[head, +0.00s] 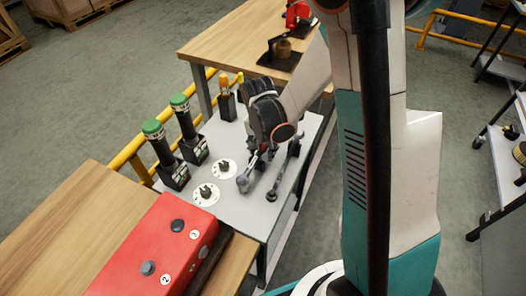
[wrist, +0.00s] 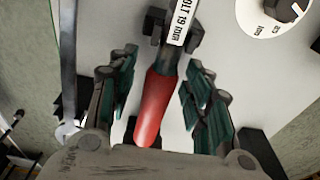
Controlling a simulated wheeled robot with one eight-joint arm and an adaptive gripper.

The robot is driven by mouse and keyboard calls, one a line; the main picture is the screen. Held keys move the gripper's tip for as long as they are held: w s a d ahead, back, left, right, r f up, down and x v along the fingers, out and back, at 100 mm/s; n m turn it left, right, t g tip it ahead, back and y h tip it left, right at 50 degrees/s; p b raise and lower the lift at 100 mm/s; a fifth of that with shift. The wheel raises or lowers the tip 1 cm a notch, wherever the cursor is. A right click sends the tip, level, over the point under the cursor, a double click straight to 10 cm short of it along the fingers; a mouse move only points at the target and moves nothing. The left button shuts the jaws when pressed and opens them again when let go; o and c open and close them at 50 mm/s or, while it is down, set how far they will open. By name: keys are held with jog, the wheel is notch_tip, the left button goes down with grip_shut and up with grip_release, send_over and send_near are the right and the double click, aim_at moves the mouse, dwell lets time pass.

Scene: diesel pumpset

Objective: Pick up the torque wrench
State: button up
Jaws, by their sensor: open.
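A tool with a red handle (wrist: 157,105), which I take to be the torque wrench, lies on the grey bench in the wrist view. My gripper (wrist: 163,70) is open, with one finger on each side of the red handle. A gap shows on both sides, so it is not gripped. Dark holder blocks flank its shaft, and its far end runs out of the top of the view. In the head view my gripper (head: 262,152) is low over the bench, and my wrist hides the handle. A round tool head (head: 244,183) shows just in front of it.
A steel spanner (wrist: 68,90) lies left in the wrist view. On the grey bench (head: 232,212) stand green-topped tools (head: 158,142) and round dials (head: 205,193). A red box (head: 160,250) is at its near end. A wooden table (head: 225,45) is behind.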

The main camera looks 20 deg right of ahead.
grip_shut()
jog(key=shift+r, duration=0.1)
notch_tip(320, 180, up, 20)
jog(key=p, duration=0.7)
dwell(0.7)
